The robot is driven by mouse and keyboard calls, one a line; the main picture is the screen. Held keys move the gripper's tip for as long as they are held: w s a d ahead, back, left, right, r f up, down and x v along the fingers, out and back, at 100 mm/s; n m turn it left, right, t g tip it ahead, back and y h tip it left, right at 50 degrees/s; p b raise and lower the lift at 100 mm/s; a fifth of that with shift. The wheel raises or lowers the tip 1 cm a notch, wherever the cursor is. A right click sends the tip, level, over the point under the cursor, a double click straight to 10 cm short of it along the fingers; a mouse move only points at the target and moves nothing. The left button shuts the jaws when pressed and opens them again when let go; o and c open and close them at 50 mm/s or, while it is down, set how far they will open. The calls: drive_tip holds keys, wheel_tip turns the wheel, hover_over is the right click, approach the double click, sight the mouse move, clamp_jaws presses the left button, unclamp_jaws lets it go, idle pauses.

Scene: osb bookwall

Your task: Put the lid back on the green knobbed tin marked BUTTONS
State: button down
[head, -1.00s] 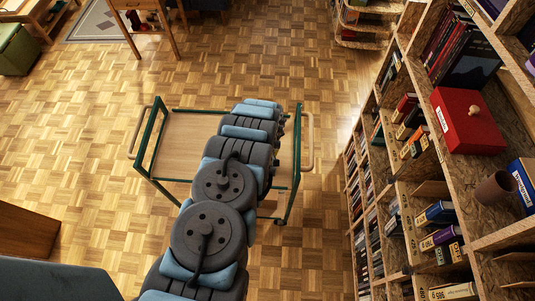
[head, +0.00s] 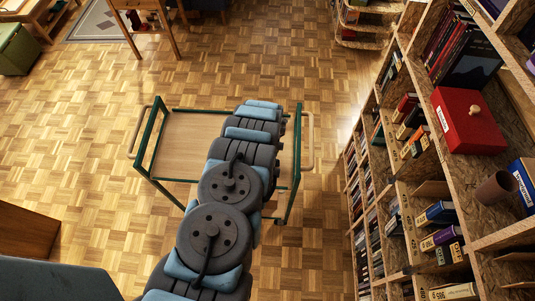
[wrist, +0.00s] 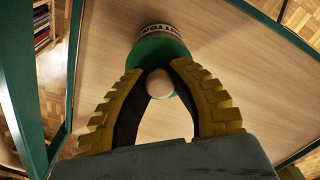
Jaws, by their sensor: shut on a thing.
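In the wrist view my gripper (wrist: 158,72) has its two yellow ribbed fingers closed around a pale round knob (wrist: 160,85). The knob belongs to a green round lid (wrist: 158,52). Just beyond the lid shows a pale band with dark lettering (wrist: 158,29), too small to read, apparently the tin's side. I cannot tell whether the lid sits on the tin or is apart from it. In the head view my arm hides the gripper, the lid and the tin.
A green-framed trolley with a wooden top (head: 190,140) stands under my arm; its bare board (wrist: 240,90) fills most of the wrist view. A bookshelf (head: 400,165) runs along the right, holding a red knobbed box (head: 467,125) and a brown cup (head: 496,188). Parquet floor is open at left.

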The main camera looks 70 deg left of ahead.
idle(0.3)
drive_tip(key=shift+c, duration=2)
unclamp_jaws()
drive_tip(key=shift+r+p, duration=1.55)
drive_tip(key=shift+r, duration=1.05)
drive_tip(key=shift+r+p, duration=0.5)
drive_tip(key=shift+r, duration=0.4)
drive_tip(key=shift+c, duration=0.4)
clamp_jaws()
